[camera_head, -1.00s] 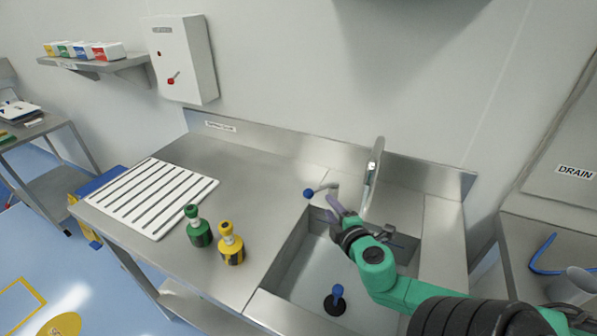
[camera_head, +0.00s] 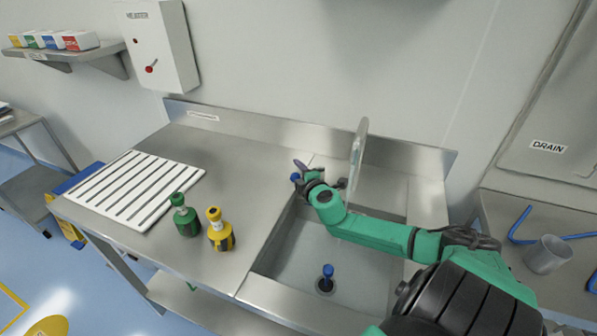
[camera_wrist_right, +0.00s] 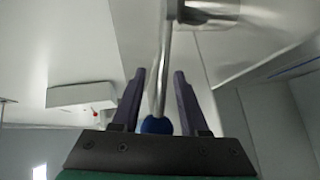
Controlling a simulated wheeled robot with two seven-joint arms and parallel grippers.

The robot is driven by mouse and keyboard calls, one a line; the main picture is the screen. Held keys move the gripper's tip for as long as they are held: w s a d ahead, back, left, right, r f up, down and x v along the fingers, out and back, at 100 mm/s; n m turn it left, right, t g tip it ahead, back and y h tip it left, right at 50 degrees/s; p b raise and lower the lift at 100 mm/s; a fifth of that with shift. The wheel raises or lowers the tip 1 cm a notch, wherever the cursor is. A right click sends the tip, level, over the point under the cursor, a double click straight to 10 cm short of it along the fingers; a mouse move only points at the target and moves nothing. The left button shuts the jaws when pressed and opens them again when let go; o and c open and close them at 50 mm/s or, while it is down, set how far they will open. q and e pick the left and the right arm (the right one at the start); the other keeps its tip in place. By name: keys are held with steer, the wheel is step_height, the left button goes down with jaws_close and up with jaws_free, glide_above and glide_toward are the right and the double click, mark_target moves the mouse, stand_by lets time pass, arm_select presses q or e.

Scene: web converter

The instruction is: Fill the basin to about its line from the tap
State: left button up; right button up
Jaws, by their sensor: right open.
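The metal basin (camera_head: 262,289) is sunk into the steel counter. I cannot make out a fill line or water in it. A blue-topped plug (camera_head: 327,271) stands upright on its floor. The tall silver tap (camera_head: 358,150) rises at the basin's back. Its lever ends in a blue knob (camera_head: 295,177), at the back left. My right gripper (camera_head: 301,168) is at this knob, partly hiding the lever. In the right wrist view the purple fingers (camera_wrist_right: 159,72) are apart, with the blue knob (camera_wrist_right: 157,125) between them near the palm. My left gripper is not in view.
A green bottle (camera_head: 186,218) and a yellow bottle (camera_head: 220,232) stand left of the basin. A white slatted rack (camera_head: 135,188) lies farther left. A grey cup (camera_head: 548,254) and bent blue tubes (camera_head: 519,226) are on the right counter. A wall box (camera_head: 157,45) hangs behind.

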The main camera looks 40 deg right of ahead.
steer(key=shift+s, duration=0.1)
steer(key=c, duration=0.7)
jaws_close()
steer(key=shift+f, duration=0.1)
stand_by(0.4)
